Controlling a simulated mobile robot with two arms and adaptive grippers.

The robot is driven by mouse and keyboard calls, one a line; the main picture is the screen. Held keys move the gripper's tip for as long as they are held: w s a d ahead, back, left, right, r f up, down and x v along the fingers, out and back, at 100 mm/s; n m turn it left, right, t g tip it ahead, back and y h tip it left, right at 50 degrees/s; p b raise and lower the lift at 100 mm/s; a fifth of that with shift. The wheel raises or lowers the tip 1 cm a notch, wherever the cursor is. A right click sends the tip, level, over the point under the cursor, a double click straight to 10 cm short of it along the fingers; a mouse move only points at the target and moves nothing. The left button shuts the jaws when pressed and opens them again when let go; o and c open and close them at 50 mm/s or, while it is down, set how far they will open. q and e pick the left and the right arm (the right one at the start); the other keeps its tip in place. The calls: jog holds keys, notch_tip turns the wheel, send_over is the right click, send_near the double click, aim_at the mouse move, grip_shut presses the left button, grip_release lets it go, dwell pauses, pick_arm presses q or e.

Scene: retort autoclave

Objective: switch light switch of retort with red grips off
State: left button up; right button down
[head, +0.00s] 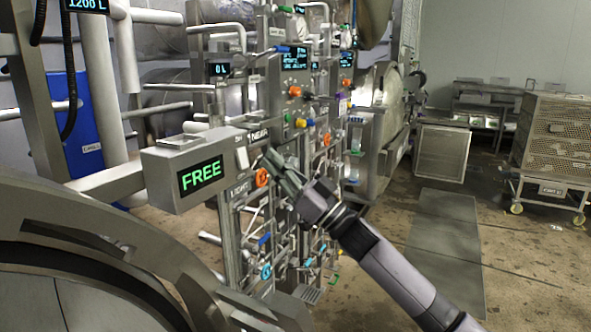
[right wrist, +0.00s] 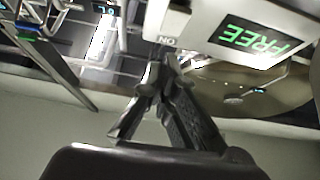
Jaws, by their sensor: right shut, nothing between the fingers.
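The light switch (head: 242,158) is a small white rocker on a grey post, above a plate lettered LIGHT (head: 238,190) and right of a box with a green FREE display (head: 200,176). My right gripper (head: 270,158) is shut and empty, its tips just right of the switch in the head view; contact cannot be told. In the right wrist view its fingertips (right wrist: 160,62) are together beneath an upside-down ON label (right wrist: 167,41), beside the FREE display (right wrist: 262,40). The rocker's position is unclear. No red grips are clearly visible; an orange knob (head: 262,177) is near the gripper.
A retort's rounded metal front (head: 60,235) fills the lower left. Pipes, valves and more panels crowd behind the post. A mesh cart (head: 567,140) stands at the right. The floor at the right is open, with a dark plate (head: 445,250) on it.

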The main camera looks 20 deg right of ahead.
aim_at(244, 149)
jog(key=shift+w+a+f+p, duration=0.2)
jog(key=shift+w+a+f, duration=0.1)
jog(key=shift+w+a, duration=0.35)
jog(key=shift+w+a+f+p, duration=0.25)
jog(key=shift+w+a, duration=0.2)
jog(key=shift+w, duration=0.35)
